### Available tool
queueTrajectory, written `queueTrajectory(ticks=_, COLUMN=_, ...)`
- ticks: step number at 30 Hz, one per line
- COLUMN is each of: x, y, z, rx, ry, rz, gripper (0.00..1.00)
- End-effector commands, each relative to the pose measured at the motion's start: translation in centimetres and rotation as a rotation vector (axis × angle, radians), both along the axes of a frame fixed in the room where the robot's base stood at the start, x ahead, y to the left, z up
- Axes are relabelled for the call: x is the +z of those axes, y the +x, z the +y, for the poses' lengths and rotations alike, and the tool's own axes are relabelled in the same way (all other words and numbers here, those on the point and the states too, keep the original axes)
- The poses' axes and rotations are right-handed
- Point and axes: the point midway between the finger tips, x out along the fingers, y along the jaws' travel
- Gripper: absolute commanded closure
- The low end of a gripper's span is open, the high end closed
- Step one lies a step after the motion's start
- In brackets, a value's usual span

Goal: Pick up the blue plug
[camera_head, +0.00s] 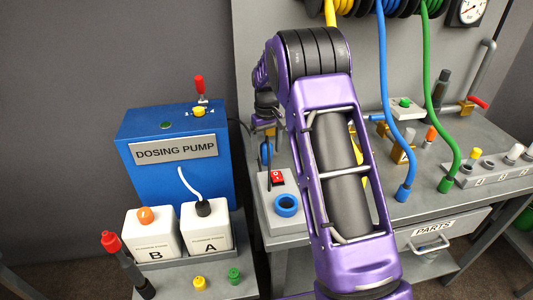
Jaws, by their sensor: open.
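A small blue piece (265,154) shows just below my gripper (264,136), at the left end of the bench. It may be the blue plug; it is small and partly covered, so its shape is unclear. My gripper is small in view and partly hidden behind my purple arm; its jaws are open around or just above the blue piece, and I cannot tell whether they touch it.
A blue dosing pump (140,126) stands left of my gripper. White bottles B (138,236) and A (201,240) stand before it, with a yellow plug (200,284) and green plug (234,276). A grey switch box (274,221) bears a blue ring (286,205). A green hose (432,90) hangs right.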

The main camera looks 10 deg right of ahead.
Motion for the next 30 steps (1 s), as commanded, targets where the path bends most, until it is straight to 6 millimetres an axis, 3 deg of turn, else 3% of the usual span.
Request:
queueTrajectory(ticks=5, x=-2.2, y=0.0, z=0.0, rx=-0.001, ry=0.000, rz=0.001, gripper=0.17)
queueTrajectory(ticks=13, x=-2.4, y=0.0, z=0.0, rx=-0.001, ry=-0.001, rz=-0.001, gripper=0.17)
queueTrajectory(ticks=27, x=-2.4, y=0.0, z=0.0, rx=-0.001, ry=-0.001, rz=-0.001, gripper=1.00)
queueTrajectory(ticks=30, x=-2.4, y=0.0, z=0.0, rx=-0.001, ry=0.000, rz=-0.002, gripper=1.00)
